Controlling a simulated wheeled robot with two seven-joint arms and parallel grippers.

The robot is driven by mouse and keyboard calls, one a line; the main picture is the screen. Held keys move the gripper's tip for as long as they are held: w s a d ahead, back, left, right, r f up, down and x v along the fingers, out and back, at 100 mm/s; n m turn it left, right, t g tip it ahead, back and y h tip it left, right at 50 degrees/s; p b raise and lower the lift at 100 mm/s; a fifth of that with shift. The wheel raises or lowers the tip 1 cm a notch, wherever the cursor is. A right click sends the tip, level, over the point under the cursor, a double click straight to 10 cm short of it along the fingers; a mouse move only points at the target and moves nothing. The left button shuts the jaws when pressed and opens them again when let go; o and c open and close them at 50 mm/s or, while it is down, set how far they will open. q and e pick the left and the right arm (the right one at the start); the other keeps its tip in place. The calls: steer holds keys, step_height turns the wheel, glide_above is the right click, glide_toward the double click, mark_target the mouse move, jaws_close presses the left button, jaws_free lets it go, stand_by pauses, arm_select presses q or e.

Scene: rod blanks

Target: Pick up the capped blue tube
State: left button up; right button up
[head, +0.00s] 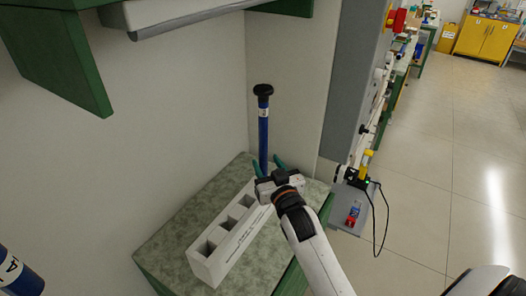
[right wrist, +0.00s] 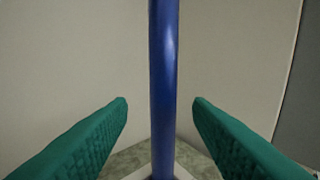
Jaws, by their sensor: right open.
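The capped blue tube (head: 263,125) stands upright with a black cap on top and a white label just below it. Its foot is at the far end of a white block (head: 222,262) with square holes; my gripper hides the exact seat in the head view. My right gripper (head: 267,165) is open, its green fingers pointing at the tube's lower part. In the right wrist view the tube (right wrist: 164,80) runs vertically in the gap between the two fingertips (right wrist: 160,103), touching neither. I cannot tell if it is between the tips or just beyond. My left gripper is out of view.
The block rests on a speckled grey-green bench top (head: 180,235) in a corner between pale walls. Another blue cylinder with a white label (head: 14,270) shows at the left edge. A green-framed shelf (head: 75,60) overhangs at upper left. The block's nearer holes look empty.

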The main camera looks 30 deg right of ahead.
mark_target(265, 156)
steer(key=w, duration=0.1)
steer(key=w+p, duration=0.1)
steer(key=w+d, duration=0.1)
steer(key=shift+w+r, duration=0.25)
steer(key=shift+w, duration=0.1)
steer(key=shift+w+f, duration=0.15)
steer(key=shift+w, duration=0.25)
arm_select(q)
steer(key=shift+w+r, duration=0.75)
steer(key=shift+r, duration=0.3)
arm_select(e)
steer(key=shift+c, duration=0.3)
steer(key=shift+s, duration=0.1)
jaws_close()
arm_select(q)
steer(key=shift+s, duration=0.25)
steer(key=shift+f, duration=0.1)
